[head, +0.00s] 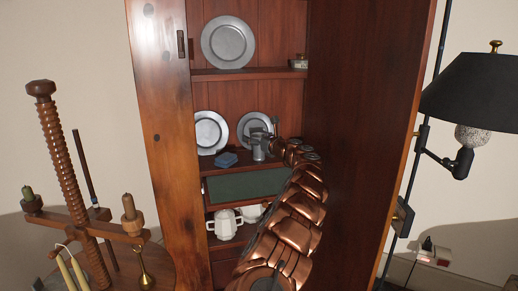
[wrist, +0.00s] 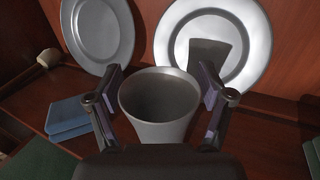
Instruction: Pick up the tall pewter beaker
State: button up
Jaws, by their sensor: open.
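The tall pewter beaker (wrist: 160,125) stands upright on the wooden shelf, its open mouth facing up in the wrist view. In the head view it shows as a small grey shape (head: 258,153), partly hidden by my arm. My gripper (wrist: 163,85) is open, with one finger on each side of the beaker near its rim. The fingers look close to the wall; I cannot tell whether they touch it. In the head view my gripper (head: 268,139) is at the beaker on the middle shelf.
Two pewter plates (wrist: 97,30) (wrist: 240,75) lean behind the beaker. Blue books (wrist: 68,117) lie to its left. The cupboard's right side (head: 365,130) runs beside my arm. A white teapot (head: 225,226) stands below. A wooden stand (head: 75,190) is left, a black lamp (head: 475,95) right.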

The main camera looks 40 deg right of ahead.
jog(key=shift+w, duration=0.1)
jog(key=shift+c, duration=0.2)
jog(key=c, duration=1.2)
jog(key=shift+c, duration=0.2)
